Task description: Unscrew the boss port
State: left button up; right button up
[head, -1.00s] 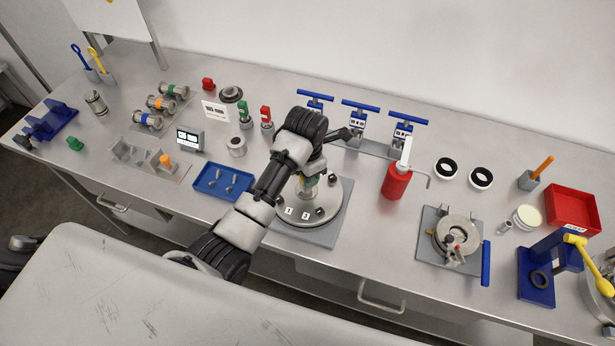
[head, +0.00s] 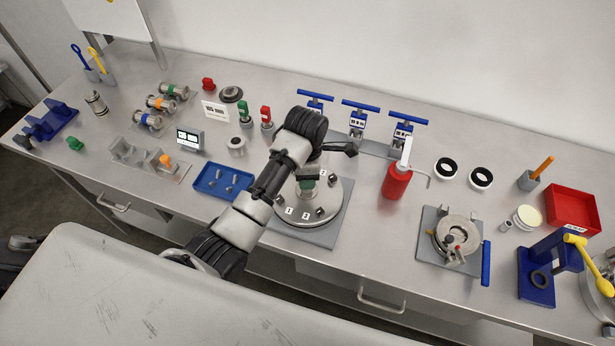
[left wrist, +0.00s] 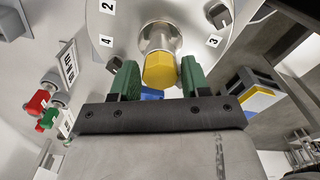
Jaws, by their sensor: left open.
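The boss port has a yellow hex head (left wrist: 160,72) on a round steel neck (left wrist: 160,36), seen in the left wrist view. It stands on a round steel plate (head: 330,208) with numbered labels. My left gripper (left wrist: 158,62) is open, its green fingers on either side of the yellow hex. A narrow gap seems to remain at the left finger; I cannot tell if the right finger touches. In the head view my left gripper (head: 307,183) points down over the plate and hides the hex head. My right gripper is not in view.
A blue tray (head: 208,190) lies left of the plate. Blue-handled clamps (head: 358,122) stand behind it. A red bottle (head: 396,182) with a bent spout stands to the right, and a grey fixture (head: 430,245) sits farther right. Bare bench shows between these.

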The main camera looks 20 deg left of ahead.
pick_arm(q)
jog(key=m, duration=1.9)
jog(key=shift+m, duration=0.4)
jog(key=m, duration=0.5)
jog(key=shift+m, duration=0.4)
grip_shut()
jog(key=n, duration=0.5)
jog(key=shift+d, duration=0.1)
jog(key=shift+n, duration=0.3)
